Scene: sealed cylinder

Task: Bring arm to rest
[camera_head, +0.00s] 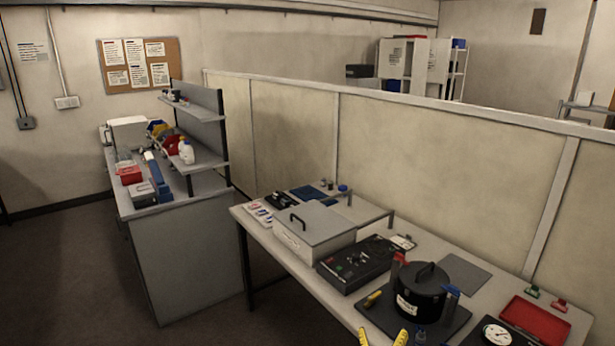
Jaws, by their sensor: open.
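Two yellow tips rise from the bottom edge, in front of the near bench; they look like the fingertips of my gripper (382,338). They stand apart with nothing seen between them, so it looks open. The rest of my gripper and my arm are below the frame. A black lidded cylinder (420,297) with a white label stands upright on a dark square mat (372,316), to the right of and beyond the tips. The tips look apart from it.
The near bench (304,279) holds a grey lidded box (315,233), a black control unit (358,262), a red tray (536,321) and a dial gauge (497,334). A partition (434,160) stands behind it. A second bench (191,253) with shelves is at left. Open floor lies at lower left.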

